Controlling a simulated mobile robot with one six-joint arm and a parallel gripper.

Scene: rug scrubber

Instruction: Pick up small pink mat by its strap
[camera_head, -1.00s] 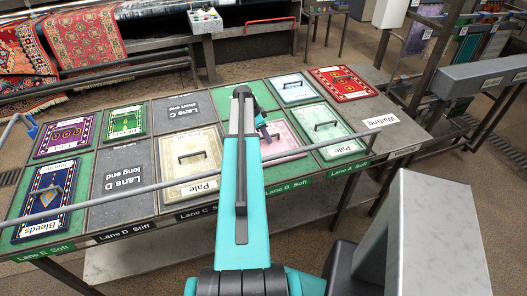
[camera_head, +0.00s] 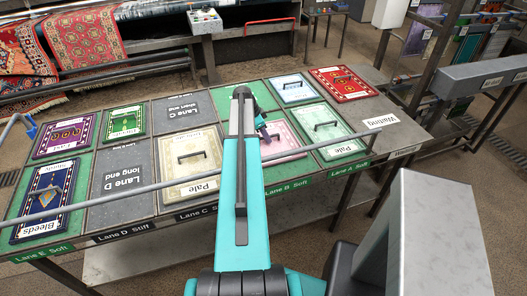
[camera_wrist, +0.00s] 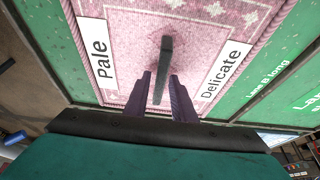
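The small pink mat (camera_head: 284,140) lies flat on the lane table, partly hidden behind my arm in the head view. In the wrist view the pink mat (camera_wrist: 130,60) fills the upper middle, with "Pale" and "Delicate" labels. Its dark strap (camera_wrist: 166,55) stands up from its middle. My gripper (camera_wrist: 161,76) points at the mat, with one purple finger on each side of the strap's near part. A narrow gap shows between strap and fingers, so it looks open. Whether a finger touches the strap, I cannot tell.
A cream mat (camera_head: 190,158) lies left of the pink mat, and a pale green mat (camera_head: 328,130) lies right of it. A light blue mat (camera_head: 293,89) and a red mat (camera_head: 342,83) lie behind. A metal rail (camera_head: 130,196) crosses the table's front.

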